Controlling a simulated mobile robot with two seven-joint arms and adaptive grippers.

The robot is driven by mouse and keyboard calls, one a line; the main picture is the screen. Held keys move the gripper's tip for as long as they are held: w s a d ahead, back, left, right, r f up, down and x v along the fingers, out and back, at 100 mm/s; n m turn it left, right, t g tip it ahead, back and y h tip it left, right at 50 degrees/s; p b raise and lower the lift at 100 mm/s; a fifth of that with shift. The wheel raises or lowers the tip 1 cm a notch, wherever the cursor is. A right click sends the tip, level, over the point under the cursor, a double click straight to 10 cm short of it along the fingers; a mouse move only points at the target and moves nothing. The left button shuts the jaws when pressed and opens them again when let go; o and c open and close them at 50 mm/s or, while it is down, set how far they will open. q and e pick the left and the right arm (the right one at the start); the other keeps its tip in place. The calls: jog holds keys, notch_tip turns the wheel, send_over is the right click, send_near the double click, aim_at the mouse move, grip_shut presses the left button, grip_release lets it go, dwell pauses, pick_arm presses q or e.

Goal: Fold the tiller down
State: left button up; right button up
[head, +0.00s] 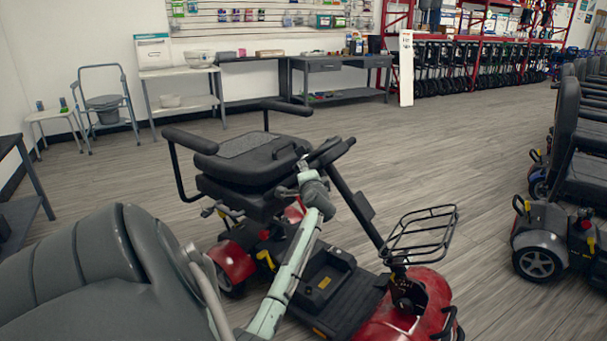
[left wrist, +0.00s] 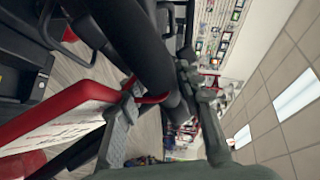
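The red scooter (head: 405,308) stands in the middle of the head view, with its black seat (head: 245,160) behind. Its black tiller (head: 352,200) rises from the front and leans back toward the seat, well above the deck. Its handlebar (head: 335,150) is beside the seat's armrest. My left gripper (head: 303,172) is at the handlebar end of the tiller. In the left wrist view, the left gripper's fingers (left wrist: 155,95) lie on either side of a thick dark bar (left wrist: 140,50); whether they press on it is unclear. My right gripper is not in view.
A wire basket (head: 420,235) is mounted on the scooter's front. Another scooter (head: 545,245) stands at the right edge. Workbenches (head: 340,65) and a commode chair (head: 103,105) line the back wall. Clear wooden floor (head: 460,150) lies behind and right of the red scooter.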

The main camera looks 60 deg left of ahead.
pick_arm(q)
jog(key=shift+o, duration=0.6)
jog(key=shift+r, duration=0.1)
jog(key=v, duration=1.2)
